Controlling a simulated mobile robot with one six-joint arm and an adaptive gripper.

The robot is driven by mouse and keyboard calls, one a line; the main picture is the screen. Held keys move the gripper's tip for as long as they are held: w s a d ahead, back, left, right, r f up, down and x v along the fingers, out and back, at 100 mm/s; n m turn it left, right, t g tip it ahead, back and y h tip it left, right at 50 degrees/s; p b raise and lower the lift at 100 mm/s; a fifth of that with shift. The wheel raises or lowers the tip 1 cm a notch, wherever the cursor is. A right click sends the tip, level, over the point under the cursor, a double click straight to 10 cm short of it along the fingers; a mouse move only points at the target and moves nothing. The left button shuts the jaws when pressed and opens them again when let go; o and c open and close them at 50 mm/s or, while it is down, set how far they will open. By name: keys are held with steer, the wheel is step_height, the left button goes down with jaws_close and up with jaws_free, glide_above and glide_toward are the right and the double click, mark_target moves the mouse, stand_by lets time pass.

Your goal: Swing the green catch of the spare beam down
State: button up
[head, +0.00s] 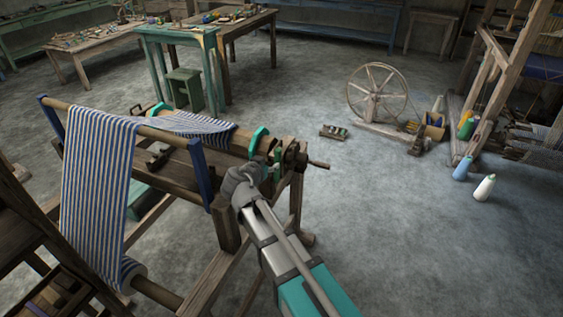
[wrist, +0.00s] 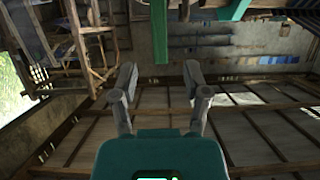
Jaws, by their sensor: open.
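My gripper (wrist: 163,88) is open in the wrist view, its two grey fingers apart with nothing between the tips. A narrow green bar (wrist: 160,35) hangs from the top edge of that view, above the gap between the fingers. A second green piece (wrist: 235,9) is at the top right. In the head view, green curved pieces sit at the near end (head: 258,141) and far end (head: 157,109) of a wooden beam (head: 205,139) on the loom. I cannot tell which is the catch. My grey wrist is just in front of the near end; my fingers are not clear there.
Striped cloth (head: 98,190) hangs over the loom's front roller, beside a blue post (head: 200,172). A toothed wheel and wooden handle (head: 318,164) stick out right of the beam. The floor to the right is open, with a spinning wheel (head: 378,94) and yarn cones (head: 484,187) farther off.

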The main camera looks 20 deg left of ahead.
mark_target(276, 159)
steer(key=shift+w, duration=0.1)
steer(key=shift+b+x, duration=1.45)
steer(key=shift+x, duration=2.2)
jaws_close()
steer(key=shift+d+f, duration=0.15)
steer(key=shift+d, duration=0.45)
steer(key=shift+a, duration=0.6)
